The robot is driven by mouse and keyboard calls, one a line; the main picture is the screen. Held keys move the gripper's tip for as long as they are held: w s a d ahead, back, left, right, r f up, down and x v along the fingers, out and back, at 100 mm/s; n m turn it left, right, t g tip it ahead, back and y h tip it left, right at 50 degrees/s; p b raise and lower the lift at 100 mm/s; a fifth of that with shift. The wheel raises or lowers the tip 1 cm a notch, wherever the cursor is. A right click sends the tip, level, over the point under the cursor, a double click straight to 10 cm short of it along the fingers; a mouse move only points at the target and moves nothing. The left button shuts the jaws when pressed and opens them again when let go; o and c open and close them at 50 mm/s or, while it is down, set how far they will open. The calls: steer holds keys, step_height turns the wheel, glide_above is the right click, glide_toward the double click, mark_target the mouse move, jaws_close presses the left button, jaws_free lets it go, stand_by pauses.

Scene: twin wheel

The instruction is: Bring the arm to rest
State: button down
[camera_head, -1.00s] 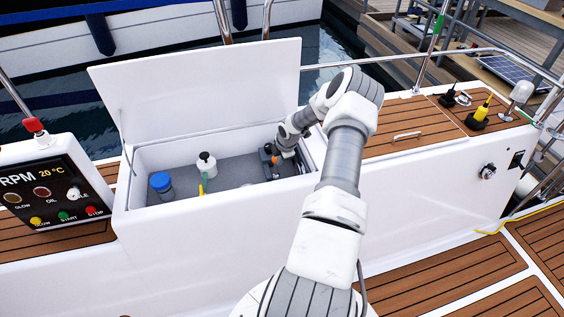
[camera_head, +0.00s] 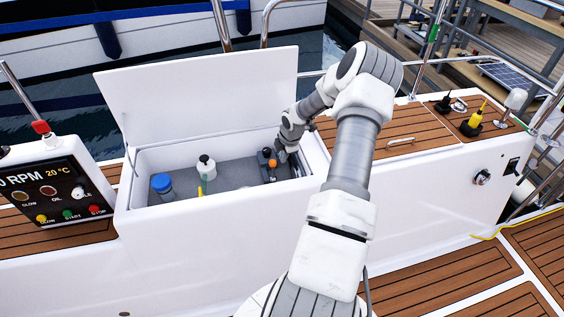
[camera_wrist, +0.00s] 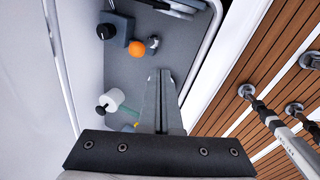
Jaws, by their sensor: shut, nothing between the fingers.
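My arm reaches over the right end of an open white locker (camera_head: 215,230) in the head view. My gripper (camera_wrist: 164,74) shows in the wrist view, its two fingers together with nothing between them, above the grey locker floor. In the head view my gripper's end is small and partly hidden at the locker's right inner side, so its height above the floor is hard to tell.
The raised lid (camera_head: 205,95) stands behind. Teak deck with a handle (camera_head: 400,142) lies right.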

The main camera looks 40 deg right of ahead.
steer(key=shift+v, duration=0.8)
steer(key=shift+d, duration=0.1)
